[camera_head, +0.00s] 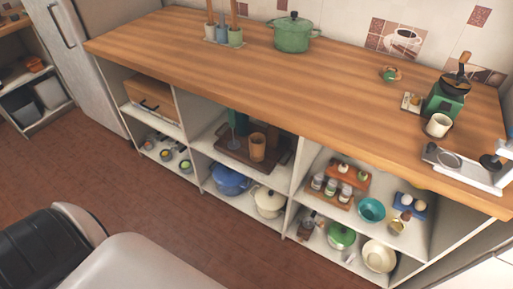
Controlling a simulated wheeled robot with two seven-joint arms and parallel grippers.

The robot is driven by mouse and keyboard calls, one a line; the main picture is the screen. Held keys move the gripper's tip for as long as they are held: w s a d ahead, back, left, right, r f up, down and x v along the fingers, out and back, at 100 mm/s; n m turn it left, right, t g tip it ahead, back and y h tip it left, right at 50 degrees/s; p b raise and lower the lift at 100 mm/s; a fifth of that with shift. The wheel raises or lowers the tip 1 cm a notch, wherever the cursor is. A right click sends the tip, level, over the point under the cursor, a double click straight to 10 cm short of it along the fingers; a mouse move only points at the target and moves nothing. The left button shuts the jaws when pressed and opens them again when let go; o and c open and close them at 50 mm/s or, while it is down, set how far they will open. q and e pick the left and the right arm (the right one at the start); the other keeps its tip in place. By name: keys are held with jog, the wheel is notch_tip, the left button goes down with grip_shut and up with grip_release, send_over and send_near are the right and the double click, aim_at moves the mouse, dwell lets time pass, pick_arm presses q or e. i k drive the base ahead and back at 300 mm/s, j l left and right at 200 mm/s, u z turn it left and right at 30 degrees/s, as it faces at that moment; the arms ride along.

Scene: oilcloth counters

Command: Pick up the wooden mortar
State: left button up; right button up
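A wooden cup-shaped vessel (257,147), which looks like the wooden mortar, stands upright on a dark tray (231,157). The tray is in the upper middle compartment of the open shelves under the counter. A dark green bottle-like item (238,122) stands on the tray to the left of the mortar, and something dark is behind it. No pestle can be made out. Neither of my grippers is in view. Only grey and black parts of my own body show at the lower left.
The wooden counter (220,62) overhangs the shelves. A blue pot (230,181) and a cream pot (269,203) sit below the mortar's compartment. Jars and bowls fill the right compartments. A green coffee grinder (444,101) stands on the counter. The brown floor in front is clear.

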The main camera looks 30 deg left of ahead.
aim_at(258, 140)
jog(key=i+j, duration=0.1)
jog(key=j, duration=0.3)
jog(key=i+j+u, duration=0.1)
jog(key=j, duration=0.3)
jog(key=i+j, duration=0.1)
jog(key=j, duration=0.3)
jog(key=i+j+u, duration=0.1)
jog(key=j, duration=0.3)
jog(key=i+j+u, duration=0.1)
jog(key=j, duration=0.25)
jog(key=i+j, duration=0.15)
jog(key=j, duration=0.25)
jog(key=i+j+u, duration=0.1)
jog(key=j, duration=0.25)
jog(key=i+j, duration=0.2)
jog(key=j, duration=0.2)
